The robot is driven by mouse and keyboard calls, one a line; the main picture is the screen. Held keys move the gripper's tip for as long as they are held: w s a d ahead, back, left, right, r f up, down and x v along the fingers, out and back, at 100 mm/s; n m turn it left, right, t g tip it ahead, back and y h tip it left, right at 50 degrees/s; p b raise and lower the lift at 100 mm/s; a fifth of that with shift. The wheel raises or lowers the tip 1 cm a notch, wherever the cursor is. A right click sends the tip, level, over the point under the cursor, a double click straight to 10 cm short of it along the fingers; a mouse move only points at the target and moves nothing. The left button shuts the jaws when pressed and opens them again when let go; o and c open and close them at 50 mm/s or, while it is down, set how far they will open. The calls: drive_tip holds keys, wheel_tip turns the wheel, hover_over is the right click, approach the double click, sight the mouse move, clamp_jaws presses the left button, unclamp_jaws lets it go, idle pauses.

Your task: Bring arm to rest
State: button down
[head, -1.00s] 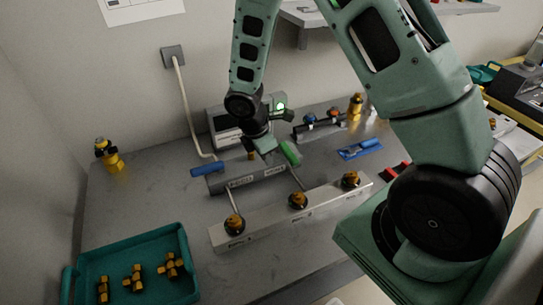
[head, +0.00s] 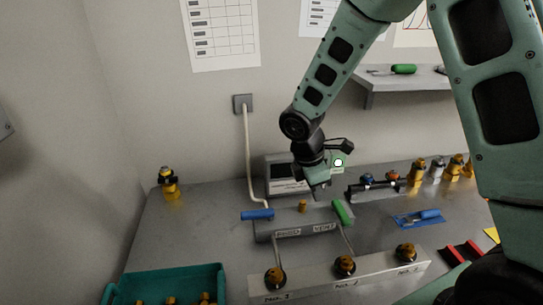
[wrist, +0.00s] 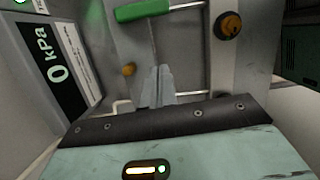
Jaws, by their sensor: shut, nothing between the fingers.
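My gripper (head: 320,192) hangs from my arm above the back of the grey bench, over the grey manifold block (head: 296,220). Its fingers are shut and empty. In the wrist view my fingertips (wrist: 160,72) are together and point toward the manifold. The manifold has a blue handle (head: 257,214), a green handle (head: 341,211) and a small brass fitting (head: 302,206) on top. The green handle also shows in the wrist view (wrist: 143,11). The gripper appears to be above these parts; whether it clears them by much is hard to tell.
A pressure display (head: 287,176) stands behind the manifold and reads 0 kPa in the wrist view (wrist: 58,66). A rail (head: 310,280) with brass knobs lies in front. A teal tray (head: 213,272) is at front left. A yellow fitting (head: 168,183) stands at back left.

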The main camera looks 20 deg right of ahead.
drive_tip(key=s+a+r+m+y, duration=0.1)
drive_tip(key=s+a+r+m, duration=0.3)
drive_tip(key=s+a, duration=0.4)
drive_tip(key=s+a+r+m+y, duration=0.2)
drive_tip(key=s+a+r+m, duration=0.2)
drive_tip(key=s, duration=1)
drive_tip(key=a+r, duration=0.2)
drive_tip(key=a, duration=0.2)
drive_tip(key=shift+s+a+r+m, duration=0.2)
drive_tip(key=shift+s+r+m, duration=0.05)
drive_tip(key=shift+m, duration=0.05)
